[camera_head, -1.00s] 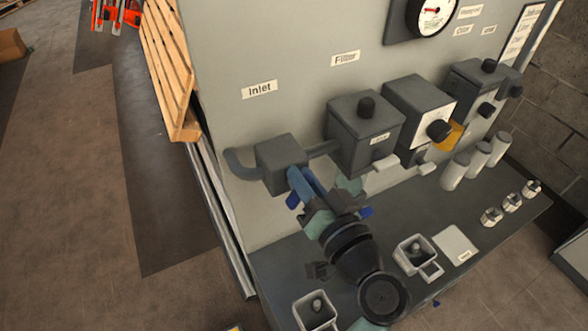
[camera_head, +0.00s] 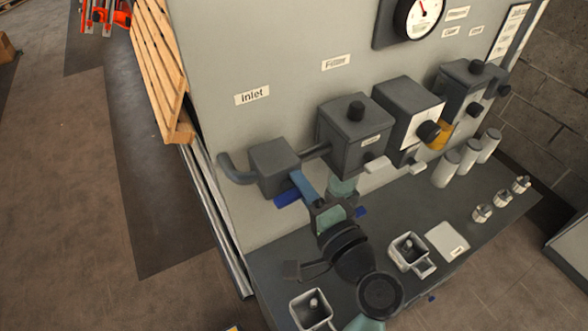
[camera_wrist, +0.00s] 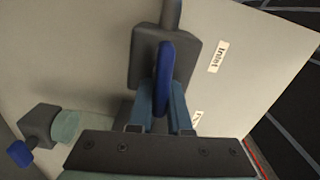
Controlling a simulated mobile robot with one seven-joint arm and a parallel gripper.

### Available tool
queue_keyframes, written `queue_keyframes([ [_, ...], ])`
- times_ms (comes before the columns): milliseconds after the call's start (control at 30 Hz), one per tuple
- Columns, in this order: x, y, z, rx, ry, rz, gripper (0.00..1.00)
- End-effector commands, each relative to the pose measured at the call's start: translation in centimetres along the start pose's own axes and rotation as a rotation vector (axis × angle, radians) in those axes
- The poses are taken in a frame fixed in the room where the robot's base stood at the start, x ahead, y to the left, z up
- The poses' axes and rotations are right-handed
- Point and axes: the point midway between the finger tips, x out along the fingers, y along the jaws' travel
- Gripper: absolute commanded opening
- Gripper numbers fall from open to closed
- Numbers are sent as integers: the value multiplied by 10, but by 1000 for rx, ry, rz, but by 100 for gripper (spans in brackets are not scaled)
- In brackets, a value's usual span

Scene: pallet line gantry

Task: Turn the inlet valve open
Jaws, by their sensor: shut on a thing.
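The inlet valve is a grey block (camera_head: 274,166) under the "Inlet" label, on a grey pipe along the panel. Its dark blue handle (camera_head: 287,198) shows at the block's front, partly hidden by my gripper. In the wrist view the handle (camera_wrist: 164,75) stands between my two blue-grey fingers and lies in line with the pipe. My gripper (camera_head: 302,185) is shut on the handle, reaching it from the front of the bench. The valve block (camera_wrist: 146,50) lies behind the handle.
The filter block (camera_head: 353,135) stands just right of the valve, with a small blue tap (camera_head: 361,211) below. A dial gauge (camera_head: 421,14) is above. Open-topped cups (camera_head: 409,252) and a white card (camera_head: 447,241) lie on the dark shelf (camera_head: 262,245). A wooden pallet (camera_head: 155,70) leans at left.

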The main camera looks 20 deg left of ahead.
Motion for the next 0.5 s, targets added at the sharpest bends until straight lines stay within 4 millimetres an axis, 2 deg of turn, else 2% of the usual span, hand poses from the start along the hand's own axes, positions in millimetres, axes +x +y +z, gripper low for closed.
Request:
queue_keyframes([
  [200, 0, 2, 0, 89, 2, 0, 0],
  [500, 0, 3, 0, 130, 2, 0, 0],
])
